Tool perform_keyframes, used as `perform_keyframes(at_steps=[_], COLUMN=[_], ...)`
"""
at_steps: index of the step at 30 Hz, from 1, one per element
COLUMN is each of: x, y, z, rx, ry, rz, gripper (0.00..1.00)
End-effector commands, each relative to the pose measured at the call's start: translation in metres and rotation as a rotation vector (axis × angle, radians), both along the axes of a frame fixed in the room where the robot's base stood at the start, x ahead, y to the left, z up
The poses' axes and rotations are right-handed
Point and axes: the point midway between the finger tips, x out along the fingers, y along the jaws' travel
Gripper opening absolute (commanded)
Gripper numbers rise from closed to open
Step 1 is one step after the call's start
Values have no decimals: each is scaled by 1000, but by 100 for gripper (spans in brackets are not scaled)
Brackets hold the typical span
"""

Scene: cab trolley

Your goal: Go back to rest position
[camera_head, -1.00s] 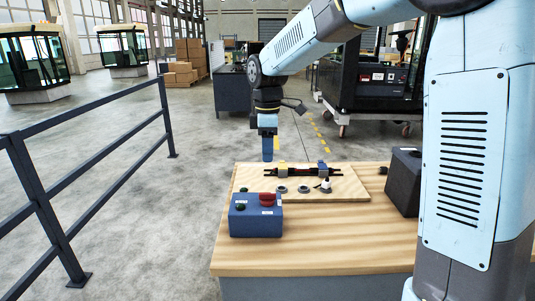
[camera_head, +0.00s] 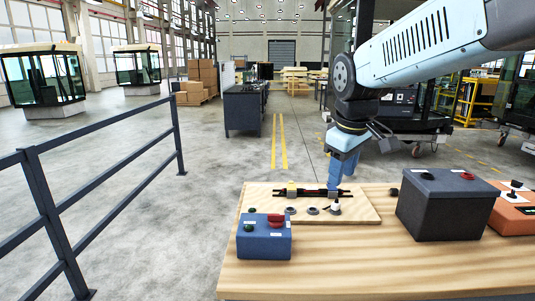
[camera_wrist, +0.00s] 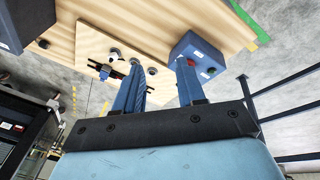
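My gripper (camera_head: 354,178) hangs from my arm at the far right part of the pale wooden board, pointing down. Its two blue fingers are apart with nothing between them; the wrist view shows the gap (camera_wrist: 160,68). The board (camera_head: 255,207) lies on the wooden workbench (camera_head: 330,268). It carries a black bar-like piece (camera_head: 308,192), grey rings (camera_head: 312,210) and a small white-topped knob (camera_head: 335,207). My fingers look close to the board's back edge in the head view; the height above it is hard to tell.
A blue box (camera_head: 264,240) with red and green buttons stands at the bench's front left. A dark box (camera_head: 446,210) and an orange box (camera_head: 515,214) stand on the right. A dark railing (camera_head: 50,205) runs along the left. Open floor lies behind the bench.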

Motion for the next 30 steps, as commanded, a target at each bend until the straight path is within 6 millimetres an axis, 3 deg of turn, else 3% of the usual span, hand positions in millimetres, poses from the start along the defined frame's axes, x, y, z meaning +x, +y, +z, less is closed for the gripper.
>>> perform_keyframes(at_steps=[9,15,21,30], x=[-71,-105,-121,-122], y=[-46,-64,-72,-72], z=[-2,-12,-18,-19], rx=[130,219,266,270], ry=[-128,-187,-214,-215], rz=[-365,-549,-637,-644], gripper=[39,39,39,39])
